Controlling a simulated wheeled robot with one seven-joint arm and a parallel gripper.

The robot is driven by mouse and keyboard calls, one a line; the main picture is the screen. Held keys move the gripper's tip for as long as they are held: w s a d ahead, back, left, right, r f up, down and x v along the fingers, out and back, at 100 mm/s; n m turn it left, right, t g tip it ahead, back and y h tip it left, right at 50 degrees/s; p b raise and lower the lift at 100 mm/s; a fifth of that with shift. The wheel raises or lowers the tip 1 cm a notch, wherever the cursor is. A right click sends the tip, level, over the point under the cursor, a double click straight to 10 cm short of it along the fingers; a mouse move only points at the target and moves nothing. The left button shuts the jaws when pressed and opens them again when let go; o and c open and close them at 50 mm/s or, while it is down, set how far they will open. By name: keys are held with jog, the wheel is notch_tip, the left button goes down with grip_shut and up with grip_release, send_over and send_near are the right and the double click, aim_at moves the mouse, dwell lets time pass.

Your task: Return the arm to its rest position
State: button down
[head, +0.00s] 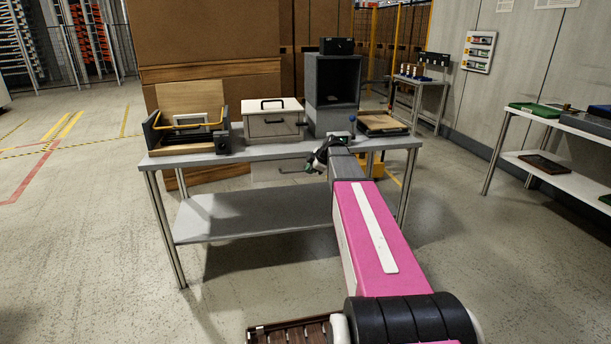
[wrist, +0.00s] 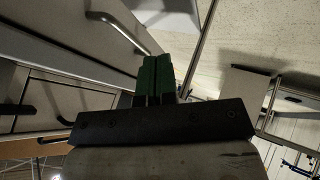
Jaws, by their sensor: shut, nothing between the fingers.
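My gripper (head: 316,161) is at the front edge of the grey table (head: 240,153), at the end of my outstretched pink arm. It is small and partly hidden by my arm in the head view. In the wrist view my gripper's green fingers (wrist: 153,78) are together with nothing between them. A pale surface with a metal bar handle (wrist: 120,32) lies close beside the fingers there. I cannot tell whether they touch it.
On the table stand an open wooden box with a yellow handle (head: 190,126), a white drawer box (head: 273,122), a grey open-fronted housing (head: 333,92) and a wooden tray (head: 381,124). A white shelf table (head: 560,172) stands at right. Floor at left is clear.

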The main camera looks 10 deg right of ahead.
jog(key=s+a+f+m+g+h, duration=0.1)
jog(key=s+f+m, duration=0.4)
jog(key=s, duration=0.6)
jog(key=s+a+f+m+g+h, duration=0.2)
jog(key=s+f+m, duration=0.4)
jog(key=s, duration=0.5)
jog(key=s+a+f+m+g+h, duration=0.2)
jog(key=s+a+f+m+g, duration=0.1)
jog(key=s, duration=0.8)
notch_tip(320, 180, down, 4)
jog(key=a+m, duration=0.1)
jog(key=m, duration=0.1)
jog(key=shift+a+r+m, duration=0.15)
jog(key=shift+a+m, duration=0.1)
jog(key=shift+m, duration=0.05)
jog(key=shift+w+d, duration=0.1)
jog(key=shift+w, duration=0.05)
